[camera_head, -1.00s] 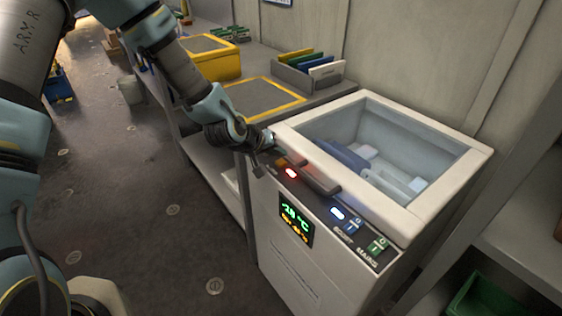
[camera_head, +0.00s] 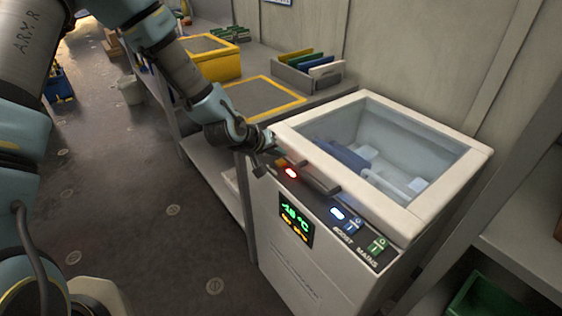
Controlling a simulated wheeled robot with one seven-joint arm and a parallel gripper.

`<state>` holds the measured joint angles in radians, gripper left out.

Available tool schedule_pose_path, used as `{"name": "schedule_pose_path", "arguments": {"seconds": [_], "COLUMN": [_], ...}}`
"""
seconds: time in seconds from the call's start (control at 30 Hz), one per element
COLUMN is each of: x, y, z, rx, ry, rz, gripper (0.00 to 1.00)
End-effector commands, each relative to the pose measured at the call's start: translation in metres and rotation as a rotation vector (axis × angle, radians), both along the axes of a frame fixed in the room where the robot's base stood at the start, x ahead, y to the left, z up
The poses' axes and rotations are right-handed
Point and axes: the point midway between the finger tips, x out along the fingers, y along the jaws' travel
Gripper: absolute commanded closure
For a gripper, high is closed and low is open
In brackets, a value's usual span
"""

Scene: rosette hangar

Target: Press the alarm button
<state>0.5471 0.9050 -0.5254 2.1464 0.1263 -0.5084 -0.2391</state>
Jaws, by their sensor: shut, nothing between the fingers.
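The white chest freezer (camera_head: 440,221) has a dark control strip (camera_head: 318,203) along its front top edge. A red lamp (camera_head: 291,173) glows near the strip's left end. I cannot make out a separate alarm button; the left end of the strip is partly hidden by my gripper. My gripper (camera_head: 267,152) is shut and empty. It is at the freezer's front left corner, just left of the red lamp, close to the strip. I cannot tell whether it touches anything. A blue-white lamp (camera_head: 337,214), a blue BOOST switch (camera_head: 352,227) and a green MAINS switch (camera_head: 378,245) are farther right.
A dark handle (camera_head: 315,180) sticks out above the strip. A green and yellow display (camera_head: 295,222) is on the freezer's front. A bench (camera_head: 320,97) with a yellow-edged mat stands behind on the left. A green bin (camera_head: 485,300) is at lower right.

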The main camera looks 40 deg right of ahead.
Motion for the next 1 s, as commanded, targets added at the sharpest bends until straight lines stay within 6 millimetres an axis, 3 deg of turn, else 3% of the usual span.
{"name": "schedule_pose_path", "arguments": {"seconds": [1.0], "x": [0.000], "y": [0.000], "z": [-0.010], "rx": [0.000], "ry": [0.000], "rz": [0.000], "gripper": [1.00]}}
